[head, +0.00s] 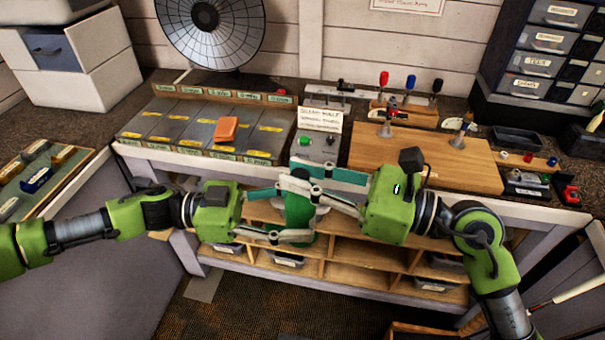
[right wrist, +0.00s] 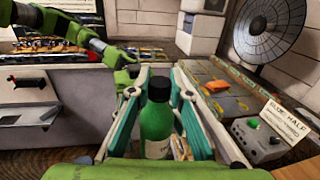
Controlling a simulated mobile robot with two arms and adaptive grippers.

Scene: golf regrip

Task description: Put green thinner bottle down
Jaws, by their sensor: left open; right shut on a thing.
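The green thinner bottle (head: 300,212) is held in the air in front of the workbench's front edge, between my two grippers. In the right wrist view the bottle (right wrist: 156,132) shows a dark cap and a white label and stands roughly upright between the fingers. My right gripper (head: 300,182) is shut on the bottle, its fingers on both sides. My left gripper (head: 290,213) is open, with its fingers close to the bottle from the left; whether they touch it I cannot tell. Fingers hide part of the bottle in the head view.
The workbench (head: 340,190) behind carries grey labelled bins with an orange block (head: 226,130), a grey control box (head: 318,148) with a green button, and a wooden board (head: 455,160). Shelf compartments (head: 355,254) lie below. A round dish (head: 207,30) stands at the back.

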